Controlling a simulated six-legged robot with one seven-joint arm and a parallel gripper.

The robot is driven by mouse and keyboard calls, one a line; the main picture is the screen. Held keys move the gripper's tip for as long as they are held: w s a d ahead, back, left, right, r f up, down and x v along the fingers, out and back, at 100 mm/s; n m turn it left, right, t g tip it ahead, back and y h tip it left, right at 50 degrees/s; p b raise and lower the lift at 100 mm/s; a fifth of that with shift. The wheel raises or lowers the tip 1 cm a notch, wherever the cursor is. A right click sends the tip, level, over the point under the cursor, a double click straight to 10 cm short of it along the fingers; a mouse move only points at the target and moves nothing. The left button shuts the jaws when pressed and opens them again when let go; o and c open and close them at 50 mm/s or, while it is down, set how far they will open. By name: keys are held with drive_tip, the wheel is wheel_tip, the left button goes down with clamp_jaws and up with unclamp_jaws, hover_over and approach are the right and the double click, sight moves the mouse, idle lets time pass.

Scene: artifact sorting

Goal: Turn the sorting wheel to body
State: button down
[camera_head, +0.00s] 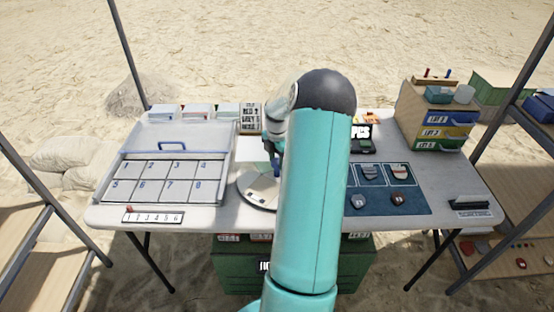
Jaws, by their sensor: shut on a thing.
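The sorting wheel (256,192) is a grey-white round disc with small dark marks, near the front middle of the table. My teal arm covers its right side, so its label and pointer cannot be read. My gripper (277,168) points down over the wheel, left of my arm. Its fingers are small and partly hidden, and they are shut on the wheel's raised part. The exact contact is hidden.
A clear-lidded tray (112,188) with numbered compartments stands at left. A blue mat (412,204) with several pieces lies right of my arm. A drawer cabinet (407,113) stands at back right. A word block (250,117) stands behind the wheel. Table poles flank both sides.

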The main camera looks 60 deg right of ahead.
drive_tip(key=n, duration=0.6)
drive_tip(key=shift+n, duration=0.3)
idle(0.4)
drive_tip(key=c, duration=0.9)
unclamp_jaws()
wheel_tip(320, 180, up, 14)
drive_tip(key=shift+f, duration=0.1)
